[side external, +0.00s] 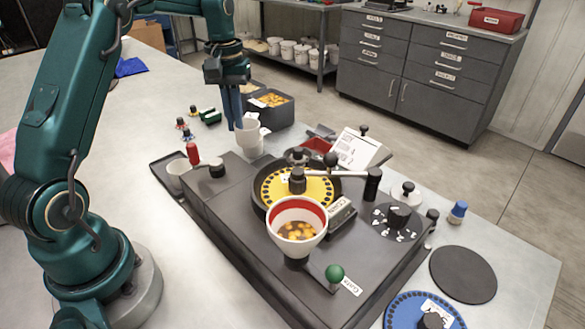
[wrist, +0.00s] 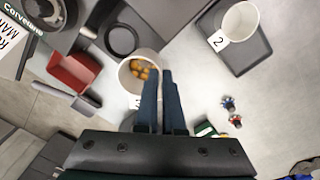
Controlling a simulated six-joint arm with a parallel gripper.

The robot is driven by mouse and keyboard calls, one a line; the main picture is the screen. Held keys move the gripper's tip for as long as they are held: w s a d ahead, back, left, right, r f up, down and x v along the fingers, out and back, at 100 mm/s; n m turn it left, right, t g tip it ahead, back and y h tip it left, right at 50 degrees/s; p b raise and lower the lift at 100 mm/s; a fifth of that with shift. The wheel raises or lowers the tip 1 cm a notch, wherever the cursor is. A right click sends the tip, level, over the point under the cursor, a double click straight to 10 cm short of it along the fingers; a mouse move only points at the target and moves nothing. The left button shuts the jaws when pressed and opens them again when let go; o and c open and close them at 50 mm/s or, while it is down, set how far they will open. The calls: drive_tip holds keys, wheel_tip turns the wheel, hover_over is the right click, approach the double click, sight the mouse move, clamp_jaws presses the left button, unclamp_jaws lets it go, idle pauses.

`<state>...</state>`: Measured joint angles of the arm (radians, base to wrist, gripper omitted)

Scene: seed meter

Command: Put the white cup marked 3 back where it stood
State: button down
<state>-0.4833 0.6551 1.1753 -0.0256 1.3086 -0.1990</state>
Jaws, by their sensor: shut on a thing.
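The white cup marked 3 (side external: 248,136) is between my fingers, beyond the machine's far left end in the side view. In the wrist view this cup (wrist: 134,84) shows its open top with yellow seeds inside; its number is partly hidden near my fingers. My gripper (wrist: 165,76) is shut on the cup's wall, one finger inside the rim and one outside. In the side view my gripper (side external: 238,127) points down at the cup. I cannot tell whether the cup's base touches anything.
A white cup marked 2 (wrist: 238,22) stands on a dark tray (wrist: 262,55). A dark ring (wrist: 122,40) and a red scoop (wrist: 75,72) lie near the held cup. A dark bin with yellow seeds (side external: 283,116) stands behind it. The seed machine (side external: 225,205) fills the middle.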

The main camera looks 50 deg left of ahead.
drive_tip(key=s+a, duration=0.5)
drive_tip(key=a, duration=0.1)
drive_tip(key=shift+d+f, duration=0.15)
drive_tip(key=shift+f, duration=3.05)
drive_tip(key=shift+f, duration=0.55)
drive_tip(key=c, duration=0.7)
unclamp_jaws()
drive_tip(key=shift+r, duration=3)
